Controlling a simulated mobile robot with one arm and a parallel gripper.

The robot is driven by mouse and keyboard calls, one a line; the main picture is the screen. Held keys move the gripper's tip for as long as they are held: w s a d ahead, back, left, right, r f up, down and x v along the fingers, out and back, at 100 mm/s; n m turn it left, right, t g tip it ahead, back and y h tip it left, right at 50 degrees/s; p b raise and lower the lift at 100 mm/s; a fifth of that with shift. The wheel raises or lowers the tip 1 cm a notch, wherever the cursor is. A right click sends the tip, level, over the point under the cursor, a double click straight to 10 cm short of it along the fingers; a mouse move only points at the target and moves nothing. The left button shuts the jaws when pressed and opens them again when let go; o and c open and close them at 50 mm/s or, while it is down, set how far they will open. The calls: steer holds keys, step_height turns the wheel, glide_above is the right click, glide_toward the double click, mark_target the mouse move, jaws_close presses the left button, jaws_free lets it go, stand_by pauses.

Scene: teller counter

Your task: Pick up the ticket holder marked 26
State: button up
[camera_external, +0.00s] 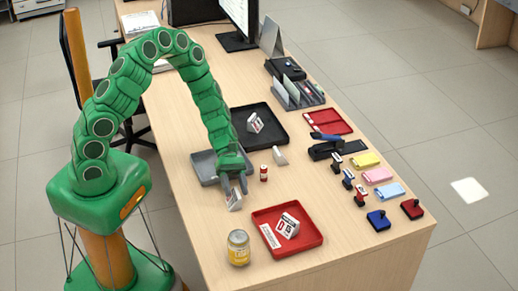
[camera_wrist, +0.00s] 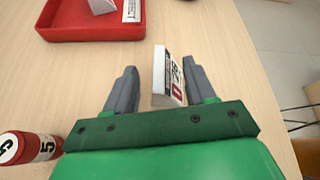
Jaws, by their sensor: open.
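My gripper (camera_external: 233,186) is open, low over the counter, left of the red tray. In the wrist view its two grey fingers (camera_wrist: 158,82) stand on either side of a white ticket holder (camera_wrist: 162,80). The holder also shows just below the fingers in the external view (camera_external: 236,203). Its printed side has dark and red marks and faces the right finger; I cannot read the number surely. A gap shows on the left; the right finger is very close. Another white holder (camera_external: 288,226) sits in the red tray, and another (camera_external: 254,123) in the black tray.
The red tray (camera_external: 272,248) and a yellow-labelled jar (camera_external: 238,248) stand near the front. A small red cylinder (camera_external: 264,173) stands beside my gripper. A grey tray (camera_external: 204,168) lies behind it, the black tray (camera_external: 275,139) farther back. Stamps and colored pads (camera_external: 378,175) fill the right side.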

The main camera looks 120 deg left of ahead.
steer(key=shift+c, duration=0.3)
jaws_close()
steer(key=shift+r, duration=0.1)
